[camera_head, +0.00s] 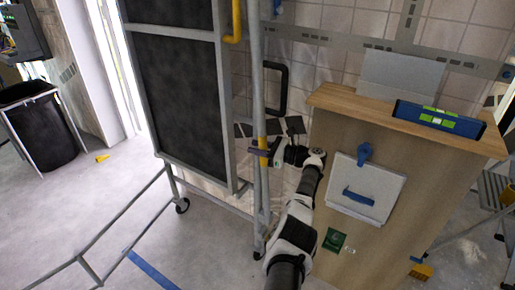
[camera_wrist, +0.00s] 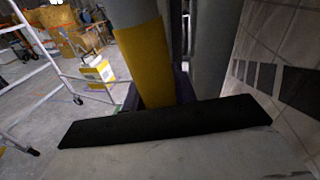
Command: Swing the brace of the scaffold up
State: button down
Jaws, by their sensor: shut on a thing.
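The scaffold (camera_head: 222,95) is a grey tube frame on castors with dark panels, left of centre in the head view. A slim grey upright bar with a yellow band (camera_head: 263,144) stands at its right side; I take this bar to be the brace. The yellow band fills the middle of the wrist view (camera_wrist: 146,60). My gripper (camera_head: 264,153) is shut on the brace at the yellow band, reaching in from the right. In the wrist view, a dark finger (camera_wrist: 165,120) crosses in front of the band and hides its lower part.
A wooden cabinet (camera_head: 385,235) stands close to the right of my arm, with a blue level (camera_head: 438,119) on top. A tiled wall is behind. A black bin (camera_head: 40,130) stands far left. The floor at the front left is clear except for low grey rails (camera_head: 122,212) and blue tape (camera_head: 150,269).

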jog(key=c, duration=1.1)
grip_release()
jog(key=shift+f, duration=0.1)
jog(key=shift+c, duration=0.2)
jog(key=b+v, duration=0.1)
jog(key=v, duration=0.6)
jog(key=shift+d, duration=0.25)
